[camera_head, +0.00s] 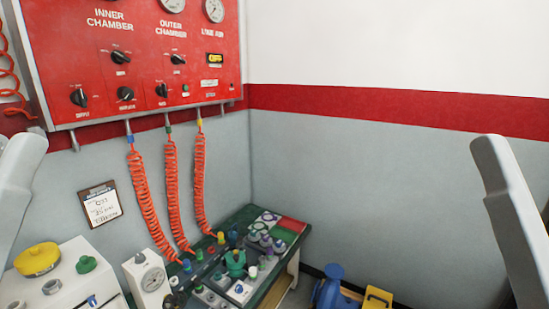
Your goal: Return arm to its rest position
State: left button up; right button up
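Part of my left arm shows as a pale grey link at the left edge, beside the red panel. Part of my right arm shows as a pale grey link at the right edge, in front of the grey wall. Neither gripper is in the picture, so I cannot see their fingers or anything in them. The red control panel (135,80) hangs on the wall at the upper left, with gauges and black knobs.
Three coiled orange hoses (143,195) run from the panel to a green-topped bench (240,217) crowded with fittings. A white box with a yellow cap (38,259) stands at lower left. Blue and yellow items (328,287) sit at lower right. The space between my arms is open.

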pick_arm(q)
notch_tip(320, 180, up, 27)
jog(key=p, duration=2.3)
jog(key=shift+f, duration=0.15)
pick_arm(e)
notch_tip(320, 180, up, 27)
jog(key=shift+f, duration=0.15)
